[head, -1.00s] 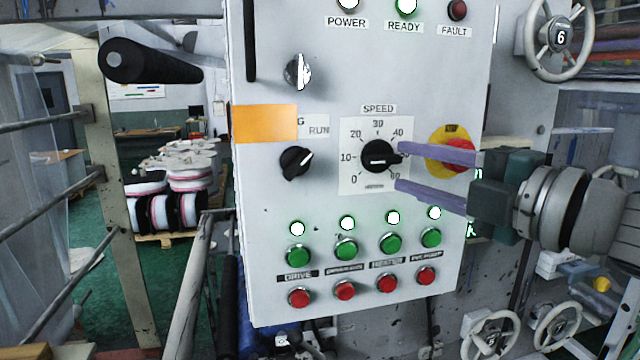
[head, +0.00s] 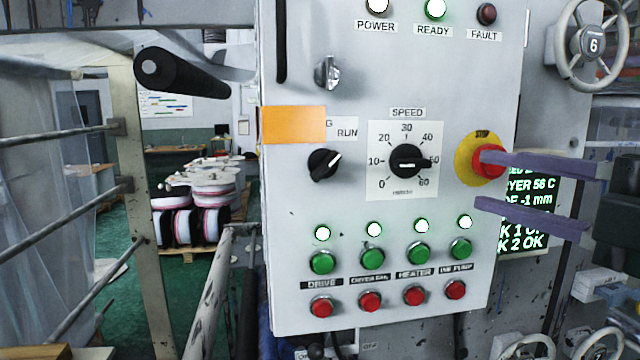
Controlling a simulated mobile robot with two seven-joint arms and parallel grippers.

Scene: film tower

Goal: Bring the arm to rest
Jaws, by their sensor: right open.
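My right gripper (head: 478,180) comes in from the right edge of the head view. Its two purple fingers are apart with nothing between them. The upper fingertip overlaps the right side of the red stop button (head: 487,161) on its yellow disc; I cannot tell whether they touch. The black speed knob (head: 408,163) is left of the fingertips, clear of them, its pointer on the right side of the dial. The rest of my right arm is mostly out of frame. My left gripper is not in view.
The grey control panel (head: 300,220) fills the middle, with green buttons (head: 372,257) and red buttons (head: 370,301). A lit text screen (head: 527,238) is behind the fingers. Handwheel 6 (head: 592,45) is at upper right. A black roller handle (head: 180,72) juts out at upper left.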

